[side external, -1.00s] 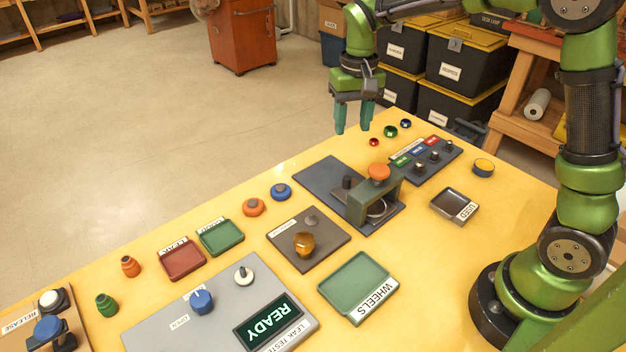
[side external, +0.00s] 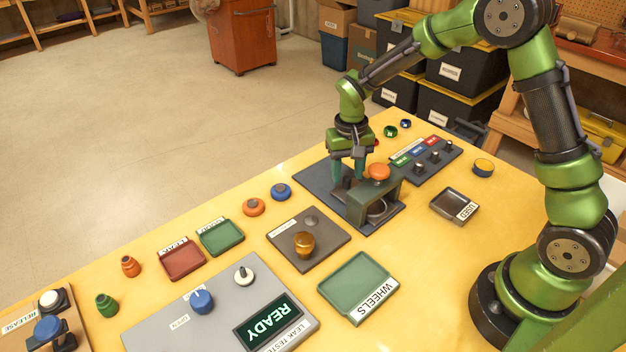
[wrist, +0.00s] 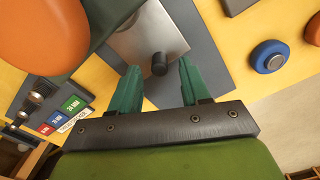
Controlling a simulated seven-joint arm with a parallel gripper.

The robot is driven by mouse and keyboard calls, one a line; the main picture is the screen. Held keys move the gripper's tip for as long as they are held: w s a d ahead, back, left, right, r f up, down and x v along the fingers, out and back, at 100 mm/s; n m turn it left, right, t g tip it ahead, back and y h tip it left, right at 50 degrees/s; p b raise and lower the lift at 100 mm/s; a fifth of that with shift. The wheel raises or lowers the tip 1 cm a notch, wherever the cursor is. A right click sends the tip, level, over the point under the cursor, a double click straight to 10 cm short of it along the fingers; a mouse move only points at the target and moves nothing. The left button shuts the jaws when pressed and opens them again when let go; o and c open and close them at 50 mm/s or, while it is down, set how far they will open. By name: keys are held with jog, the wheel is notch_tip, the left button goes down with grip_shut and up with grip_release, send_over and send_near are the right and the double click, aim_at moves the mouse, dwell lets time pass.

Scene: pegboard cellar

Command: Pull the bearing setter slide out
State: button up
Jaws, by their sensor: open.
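The bearing setter is a dark base plate (side external: 312,177) with a green bridge (side external: 372,200) and an orange knob (side external: 379,171) on top. Its slide (wrist: 185,45) is a grey metal plate in the wrist view, with an upright black peg handle (wrist: 159,64). The slide runs in beside the green bridge, whose part is largely covered by the orange knob (wrist: 38,32) at upper left. My gripper (side external: 348,179) is low over the base plate on the far side of the bridge. Its green fingers are open, one on each side of the peg, with gaps visible in the wrist view.
A selector panel (side external: 427,159) with several knobs stands right of the setter. A brown plate with an amber knob (side external: 305,242), a green wheels tray (side external: 359,284) and a small dark tray (side external: 454,203) lie nearby. Blue (side external: 281,191) and orange round parts sit left.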

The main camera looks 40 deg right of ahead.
jog(key=shift+f, duration=1)
grip_shut()
